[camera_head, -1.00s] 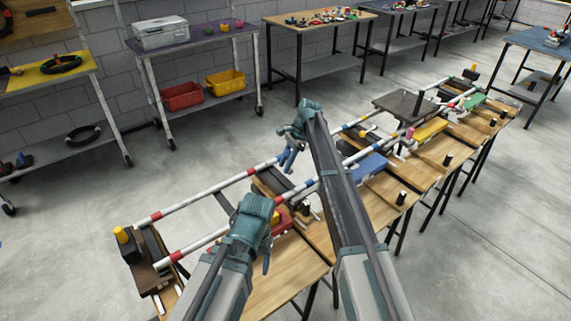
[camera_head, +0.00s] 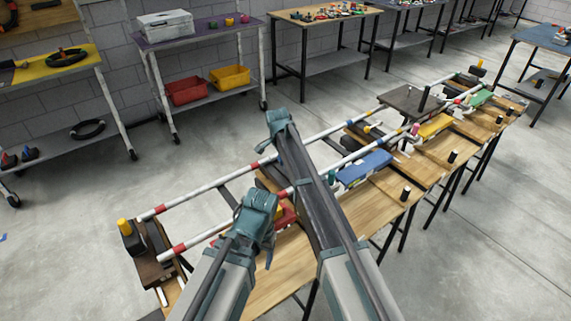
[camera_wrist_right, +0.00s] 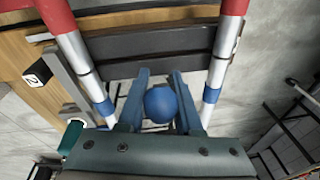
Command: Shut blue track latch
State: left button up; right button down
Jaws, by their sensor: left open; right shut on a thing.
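In the right wrist view, the fingers of my right gripper (camera_wrist_right: 159,80) are closed on a round blue knob (camera_wrist_right: 160,104), which sits between them. Whether this knob belongs to the blue latch cannot be seen. In the head view my right gripper (camera_head: 278,124) is over the far rail, with its fingers mostly hidden. A blue block (camera_head: 365,168) lies beside the near rail, right of my right arm. My left gripper (camera_head: 262,222) is open by the near rail, beside a red part (camera_head: 286,214); its fingers are partly hidden.
Two white rails (camera_head: 205,188) with red and blue bands run along the long wooden bench (camera_head: 280,270). A yellow plate (camera_head: 435,125) and a green one (camera_head: 481,98) lie farther along. Shelves with a red bin (camera_head: 188,90) stand behind. Open floor surrounds the bench.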

jog(key=shift+s+f+h, duration=0.1)
jog(key=shift+h, duration=0.3)
jog(key=c, duration=0.6)
grip_release()
jog(key=shift+c, duration=0.2)
jog(key=p+v, duration=1.3)
jog(key=shift+s+r, duration=0.3)
jog(key=shift+r, duration=0.1)
jog(key=shift+c, duration=0.2)
